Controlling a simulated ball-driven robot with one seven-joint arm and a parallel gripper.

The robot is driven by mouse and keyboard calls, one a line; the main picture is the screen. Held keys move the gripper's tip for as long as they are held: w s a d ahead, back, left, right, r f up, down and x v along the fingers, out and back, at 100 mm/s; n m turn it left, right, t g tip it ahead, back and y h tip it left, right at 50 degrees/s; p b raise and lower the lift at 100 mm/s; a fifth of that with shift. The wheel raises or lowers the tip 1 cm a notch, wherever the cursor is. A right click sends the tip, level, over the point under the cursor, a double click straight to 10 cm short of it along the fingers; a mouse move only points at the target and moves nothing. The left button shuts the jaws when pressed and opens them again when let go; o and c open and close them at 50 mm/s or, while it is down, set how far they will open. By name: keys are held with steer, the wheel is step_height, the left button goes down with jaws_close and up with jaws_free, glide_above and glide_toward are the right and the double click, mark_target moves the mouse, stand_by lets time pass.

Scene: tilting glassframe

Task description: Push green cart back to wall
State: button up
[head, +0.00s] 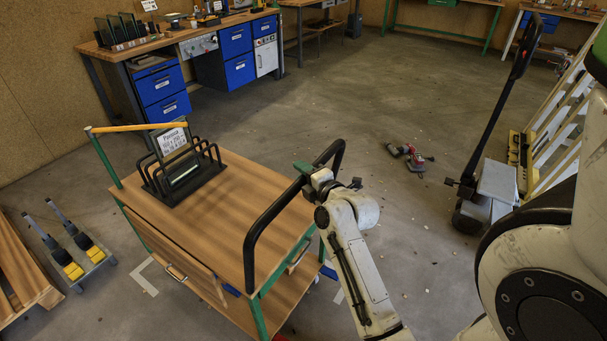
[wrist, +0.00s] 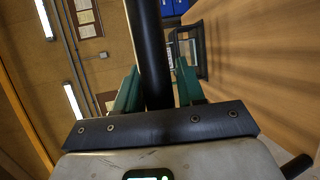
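The green cart has a wooden top (head: 245,200), green corner posts (head: 259,318) and a black tubular handle (head: 252,240) at its near right end. My gripper (head: 312,178) is at the upper part of this handle. In the wrist view, the black handle bar (wrist: 152,50) runs between the green fingers of my gripper (wrist: 157,85), which sit close on both sides of it.
A black rack with a sign (head: 172,140) stands on the cart. A workbench with blue drawers (head: 162,92) is along the wall. Yellow-and-grey devices (head: 72,268) and a wooden pallet (head: 18,265) lie left. A pallet jack (head: 492,185) and red tools (head: 412,158) are right. White marks (head: 146,278) lie on the floor.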

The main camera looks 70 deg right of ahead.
jaws_close()
stand_by(0.3)
